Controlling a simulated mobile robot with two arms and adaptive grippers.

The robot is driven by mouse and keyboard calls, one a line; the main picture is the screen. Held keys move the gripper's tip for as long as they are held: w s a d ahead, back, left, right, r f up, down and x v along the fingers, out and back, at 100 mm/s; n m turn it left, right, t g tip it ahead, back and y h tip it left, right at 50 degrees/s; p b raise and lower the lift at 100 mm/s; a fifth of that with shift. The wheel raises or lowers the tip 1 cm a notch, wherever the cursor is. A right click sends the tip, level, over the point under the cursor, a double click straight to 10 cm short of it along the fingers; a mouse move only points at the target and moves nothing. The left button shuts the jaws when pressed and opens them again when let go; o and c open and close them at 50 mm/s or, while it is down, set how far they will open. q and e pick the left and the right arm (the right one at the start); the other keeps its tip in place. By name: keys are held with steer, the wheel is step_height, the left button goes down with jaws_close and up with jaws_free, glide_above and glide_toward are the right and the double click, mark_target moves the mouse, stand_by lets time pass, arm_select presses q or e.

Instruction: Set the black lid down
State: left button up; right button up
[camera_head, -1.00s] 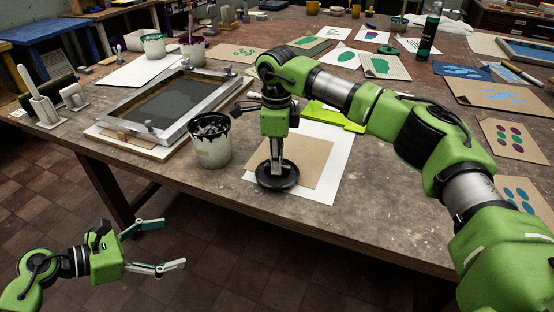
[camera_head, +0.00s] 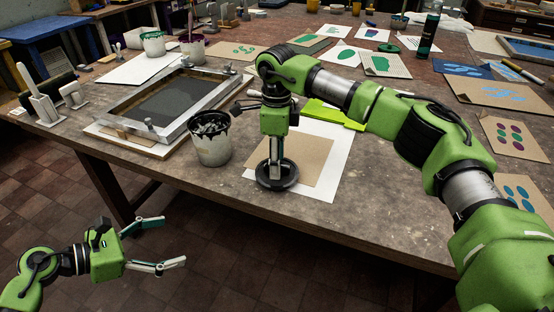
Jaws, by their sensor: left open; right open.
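The black lid (camera_head: 277,180) is a round dark disc lying flat at the left edge of the brown paper near the table's front. My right gripper (camera_head: 276,172) points straight down over the middle of the lid, its fingers open; whether they touch the lid is hard to tell. My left gripper (camera_head: 172,244) is open and empty, low at the left, off the table and over the floor. A white bucket (camera_head: 211,146) with black paint and no lid on it stands to the left of the black lid.
A framed screen (camera_head: 165,104) lies left of the bucket. Brown paper (camera_head: 305,160) on a white sheet (camera_head: 342,145) lies beneath and right of the lid. A bright green item (camera_head: 335,114) lies behind. Bare table (camera_head: 235,190) shows in front of the bucket.

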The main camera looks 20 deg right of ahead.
steer(key=shift+r+p, duration=2.7)
steer(key=shift+r, duration=1.3)
